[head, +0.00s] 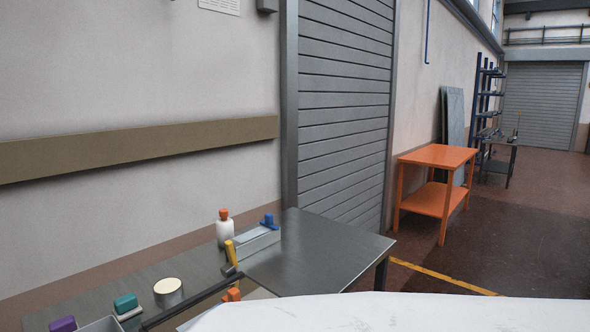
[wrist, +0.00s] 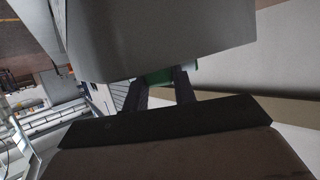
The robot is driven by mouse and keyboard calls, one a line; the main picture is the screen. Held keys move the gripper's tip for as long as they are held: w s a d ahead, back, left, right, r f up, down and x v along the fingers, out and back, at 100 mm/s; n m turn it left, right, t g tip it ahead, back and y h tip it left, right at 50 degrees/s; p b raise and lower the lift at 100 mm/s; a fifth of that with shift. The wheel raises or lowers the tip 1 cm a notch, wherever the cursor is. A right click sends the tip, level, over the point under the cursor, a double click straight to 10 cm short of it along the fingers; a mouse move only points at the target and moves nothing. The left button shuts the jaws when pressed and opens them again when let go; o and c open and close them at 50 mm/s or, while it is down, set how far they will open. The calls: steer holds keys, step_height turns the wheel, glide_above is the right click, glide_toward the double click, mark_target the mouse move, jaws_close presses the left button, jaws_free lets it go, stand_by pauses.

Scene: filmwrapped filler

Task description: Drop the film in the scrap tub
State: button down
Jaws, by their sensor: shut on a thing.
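In the wrist view my gripper (wrist: 165,78) reaches up from the dark hand, its two fingers a little apart. Their tips run behind a large smooth grey bulk (wrist: 160,38), which I take to be the film and which fills the top of the view. A bit of green (wrist: 158,77) shows between the fingers; I cannot tell what it belongs to. My gripper does not show in the head view. I cannot make out a scrap tub in either view.
A dark metal table (head: 318,250) stands by the wall, its right part bare. On it are a white bottle (head: 225,233), a grey box (head: 258,240), a round tin (head: 168,292) and a teal-topped block (head: 126,304). An orange table (head: 438,156) stands farther back, with open floor beside it.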

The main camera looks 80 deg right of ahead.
steer(key=c, duration=1.1)
jaws_free()
steer(key=shift+o, duration=0.2)
steer(key=shift+a, duration=0.1)
steer(key=b+v, duration=0.2)
steer(key=v, duration=1.1)
steer(key=shift+a+r, duration=0.15)
steer(key=shift+a, duration=0.2)
